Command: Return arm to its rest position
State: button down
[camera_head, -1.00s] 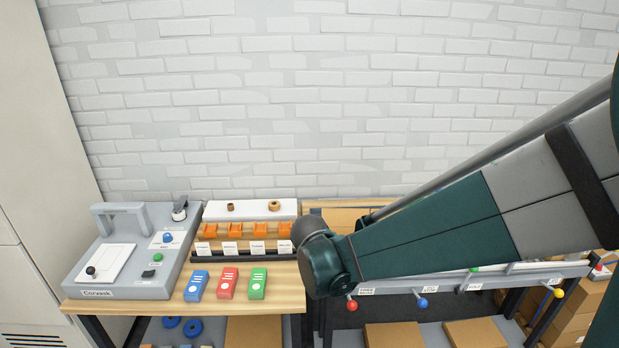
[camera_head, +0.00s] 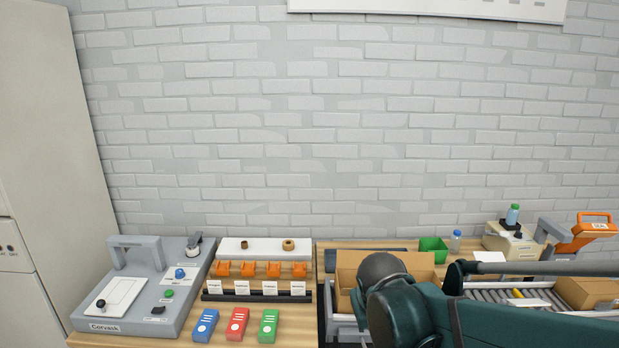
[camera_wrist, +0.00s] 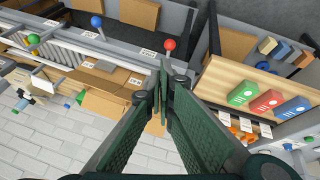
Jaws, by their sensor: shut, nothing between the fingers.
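My gripper (camera_wrist: 164,92) shows in the wrist view with its two green fingers meeting at the tips, shut and empty. In the head view my dark green arm reaches in from the lower right, and its rounded dark joint is in front of an open cardboard box (camera_head: 412,262). My fingers are not visible in the head view. In the wrist view the fingertips appear between the conveyor side and the wooden bench, with no visible hold on anything.
A grey Corvask machine (camera_head: 190,285) stands at the left of the bench. Blue (camera_head: 206,325), red (camera_head: 237,324) and green (camera_head: 268,325) boxes lie before orange holders (camera_head: 248,268). A green bin (camera_head: 434,248), a roller conveyor (camera_head: 500,294) and an orange device (camera_head: 590,232) are at the right.

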jog(key=s+d+r+m+t+y, duration=0.1)
jog(key=s+d+r, duration=0.1)
jog(key=s, duration=0.5)
jog(key=s+d+r+m+t+b, duration=0.1)
jog(key=s+d+r, duration=0.2)
jog(key=s, duration=0.5)
jog(key=shift+y, duration=0.4)
jog(key=c, duration=3.2)
grip_release()
jog(key=shift+c, duration=0.2)
jog(key=o, duration=2.5)
jog(key=shift+w+d+f+m, duration=0.15)
jog(key=shift+w+d+m, duration=0.2)
jog(key=shift+w+m, duration=0.2)
jog(key=o, duration=0.7)
jog(key=shift+w+d+f+m, duration=0.4)
jog(key=shift+w+d+m, duration=0.2)
jog(key=shift+w+m, duration=0.1)
jog(key=shift+o, duration=0.2)
jog(key=w+d+f+m+p, duration=0.1)
jog(key=w+d+f+m, duration=0.3)
jog(key=d+f+m, duration=0.2)
jog(key=w+d+f+m+p, duration=0.2)
jog(key=w+d+f+m, duration=0.2)
jog(key=d+f+m, duration=0.3)
jog(key=shift+w+d+m+t, duration=0.25)
jog(key=shift+d+m, duration=1.5)
jog(key=shift+d, duration=1)
